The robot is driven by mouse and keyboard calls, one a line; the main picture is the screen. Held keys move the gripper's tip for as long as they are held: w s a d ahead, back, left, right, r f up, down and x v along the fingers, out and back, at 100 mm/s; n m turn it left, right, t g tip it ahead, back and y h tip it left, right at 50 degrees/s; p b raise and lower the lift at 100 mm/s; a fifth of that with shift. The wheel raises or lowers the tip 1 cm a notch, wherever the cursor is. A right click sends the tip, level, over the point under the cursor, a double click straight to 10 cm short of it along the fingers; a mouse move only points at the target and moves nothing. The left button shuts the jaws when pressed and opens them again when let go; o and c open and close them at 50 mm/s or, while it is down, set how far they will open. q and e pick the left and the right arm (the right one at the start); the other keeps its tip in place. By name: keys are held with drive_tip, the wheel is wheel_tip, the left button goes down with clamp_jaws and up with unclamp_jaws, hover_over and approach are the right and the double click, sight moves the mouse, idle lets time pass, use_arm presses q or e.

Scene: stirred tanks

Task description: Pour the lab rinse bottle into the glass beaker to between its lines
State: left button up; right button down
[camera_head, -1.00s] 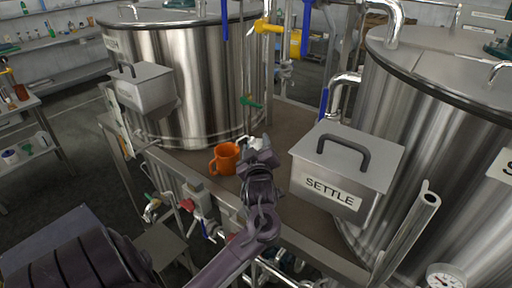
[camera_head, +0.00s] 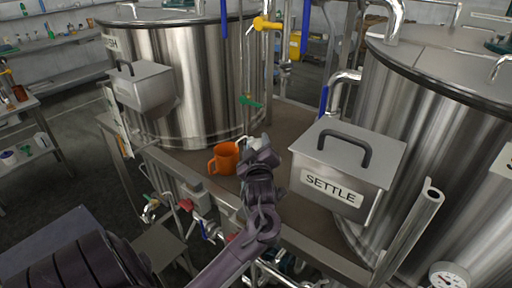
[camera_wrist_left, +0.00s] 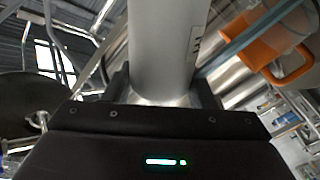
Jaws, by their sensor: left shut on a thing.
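My left gripper (camera_head: 260,152) is in the middle of the head view, just right of an orange mug (camera_head: 224,158) and above the brown deck. In the left wrist view, its jaws are shut around a pale grey cylinder, taken to be the rinse bottle (camera_wrist_left: 168,45). In the head view the bottle is mostly hidden behind the gripper. The orange mug shows at the upper right of the wrist view (camera_wrist_left: 276,45). I cannot make out the glass beaker or its lines in either view. My right gripper is not in view.
A steel box marked SETTLE (camera_head: 345,165) stands close right of my left gripper. Large steel tanks rise at the left (camera_head: 180,80) and right (camera_head: 440,130). Valves and pipes hang below the deck's front edge. A yellow-handled valve (camera_head: 267,24) is above.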

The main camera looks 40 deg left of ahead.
use_arm(q)
drive_tip(key=shift+n+b, duration=0.3)
drive_tip(key=shift+b, duration=0.05)
drive_tip(key=shift+w+d+f+n+b, duration=0.15)
drive_tip(key=shift+f+n+b, duration=0.35)
drive_tip(key=shift+b, duration=0.4)
idle(0.8)
drive_tip(key=shift+w+d+f+n+b, duration=0.1)
drive_tip(key=shift+f+n+b, duration=0.25)
drive_tip(key=shift+n+b, duration=0.5)
drive_tip(key=shift+f+n+b, duration=0.3)
drive_tip(key=shift+n+b, duration=0.25)
drive_tip(key=shift+b, duration=0.45)
idle(1.4)
